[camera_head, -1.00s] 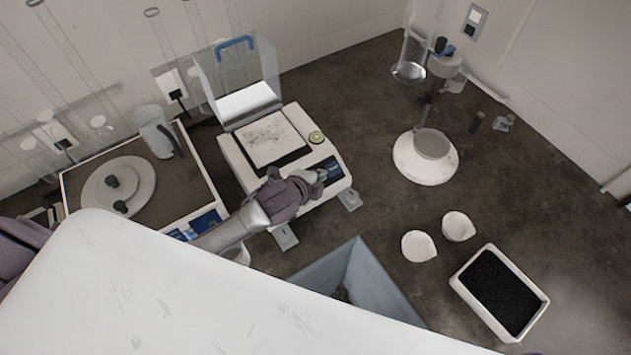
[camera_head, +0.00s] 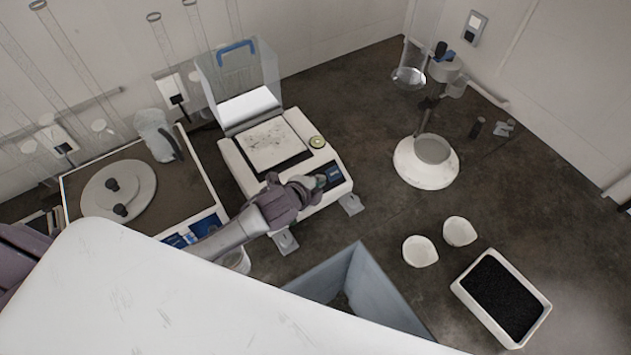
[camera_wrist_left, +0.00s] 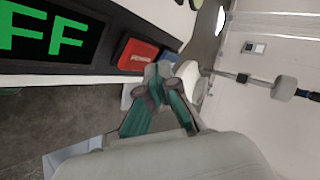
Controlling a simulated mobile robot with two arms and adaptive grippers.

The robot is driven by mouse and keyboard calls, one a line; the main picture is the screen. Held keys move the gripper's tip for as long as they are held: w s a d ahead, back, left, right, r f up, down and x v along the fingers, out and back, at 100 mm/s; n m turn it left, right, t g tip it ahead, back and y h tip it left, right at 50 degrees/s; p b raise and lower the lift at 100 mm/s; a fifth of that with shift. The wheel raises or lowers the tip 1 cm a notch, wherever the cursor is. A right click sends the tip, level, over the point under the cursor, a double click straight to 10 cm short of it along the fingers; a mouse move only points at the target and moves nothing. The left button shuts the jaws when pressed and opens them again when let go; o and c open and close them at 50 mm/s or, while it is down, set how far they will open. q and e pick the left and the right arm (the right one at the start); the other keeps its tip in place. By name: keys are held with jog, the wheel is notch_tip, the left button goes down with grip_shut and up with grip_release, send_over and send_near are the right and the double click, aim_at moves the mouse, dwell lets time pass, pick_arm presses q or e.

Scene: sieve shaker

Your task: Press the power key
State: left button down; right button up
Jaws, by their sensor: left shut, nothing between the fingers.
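The white balance (camera_head: 235,165) stands at the back centre with its clear lid raised. Its dark front panel (camera_head: 336,176) is partly hidden behind my left gripper (camera_head: 318,183). In the left wrist view the panel shows green letters "FF" (camera_wrist_left: 45,33), cut off at the left edge. A red key (camera_wrist_left: 137,55) with small, unreadable lettering sits to the right of them, with a blue key (camera_wrist_left: 166,55) beside it. My left gripper is shut and empty, its fingertips (camera_wrist_left: 158,73) close to these keys. I cannot tell whether they touch. My right gripper is out of view.
A sieve shaker-like unit with a round plate (camera_head: 135,180) stands to the left. A grey open bin (camera_head: 385,285) lies in front. White cups (camera_head: 420,251) and a tray of black grains (camera_head: 520,342) are to the right. A stand with a round white base (camera_head: 405,170) is behind them.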

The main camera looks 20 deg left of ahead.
pick_arm(q)
jog(key=shift+f, duration=0.15)
dwell(0.5)
jog(key=shift+w+a+f, duration=0.1)
jog(key=shift+a+f, duration=0.1)
jog(key=shift+f, duration=0.05)
jog(key=shift+a+f, duration=0.1)
jog(key=shift+f, duration=0.2)
dwell(0.6)
jog(key=shift+d+r+p, duration=0.3)
jog(key=shift+r+p, duration=0.35)
jog(key=shift+r, duration=0.05)
jog(key=shift+r, duration=0.1)
jog(key=r+p, duration=0.2)
jog(key=s+d+r+p, duration=0.1)
jog(key=shift+s+d+r+p, duration=0.25)
jog(key=shift+r+p, duration=0.05)
jog(key=shift+r, duration=0.25)
jog(key=shift+s+d+r+p, duration=0.2)
jog(key=shift+d+r+p, duration=0.05)
jog(key=shift+r, duration=0.3)
